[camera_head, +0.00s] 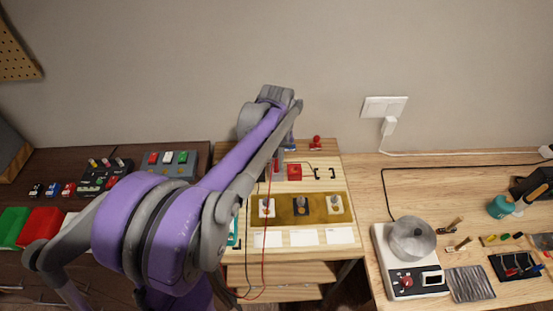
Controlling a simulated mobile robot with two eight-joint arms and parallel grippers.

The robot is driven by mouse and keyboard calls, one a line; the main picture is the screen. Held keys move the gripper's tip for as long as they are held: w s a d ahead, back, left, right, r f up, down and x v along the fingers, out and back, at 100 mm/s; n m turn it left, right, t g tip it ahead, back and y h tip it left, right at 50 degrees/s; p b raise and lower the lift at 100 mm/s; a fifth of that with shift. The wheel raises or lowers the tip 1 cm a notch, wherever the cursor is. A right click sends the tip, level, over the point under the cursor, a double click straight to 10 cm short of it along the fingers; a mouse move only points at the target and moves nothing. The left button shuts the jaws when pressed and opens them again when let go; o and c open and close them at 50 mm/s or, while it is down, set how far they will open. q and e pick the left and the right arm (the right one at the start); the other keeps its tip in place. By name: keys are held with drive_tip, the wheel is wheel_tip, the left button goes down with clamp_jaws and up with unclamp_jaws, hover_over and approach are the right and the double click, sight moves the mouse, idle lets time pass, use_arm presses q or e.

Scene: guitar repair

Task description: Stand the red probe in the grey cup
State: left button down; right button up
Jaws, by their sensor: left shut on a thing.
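My left arm reaches across the picture from the left, over the small wooden bench. Its gripper (280,157) points down at the back of the bench, partly hidden by my forearm. It is shut on a small red piece that looks like the red probe (277,167); a thin red lead runs down from there past the bench front. The probe's exact tilt is too small to tell. A round grey metal vessel (412,239) sits on a white device on the right table; I cannot tell whether it is the grey cup. No other grey cup is clearly visible. My right gripper is not in view.
A red block (294,172) and a red knobbed piece (316,142) are near the probe. A tan strip (283,210) with several switches lies in front. A teal item (233,232) is partly behind my arm. Red and green bins stand at left.

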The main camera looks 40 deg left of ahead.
use_arm(q)
drive_tip(key=shift+f, duration=0.2)
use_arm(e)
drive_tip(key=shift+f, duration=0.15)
use_arm(q)
drive_tip(key=c, duration=0.8)
unclamp_jaws()
drive_tip(key=shift+o, duration=0.3)
drive_tip(key=o, duration=0.3)
drive_tip(key=shift+o, duration=0.2)
drive_tip(key=shift+r, duration=0.15)
drive_tip(key=shift+r+p, duration=1.7)
drive_tip(key=shift+r, duration=1.75)
drive_tip(key=shift+w+f, duration=0.1)
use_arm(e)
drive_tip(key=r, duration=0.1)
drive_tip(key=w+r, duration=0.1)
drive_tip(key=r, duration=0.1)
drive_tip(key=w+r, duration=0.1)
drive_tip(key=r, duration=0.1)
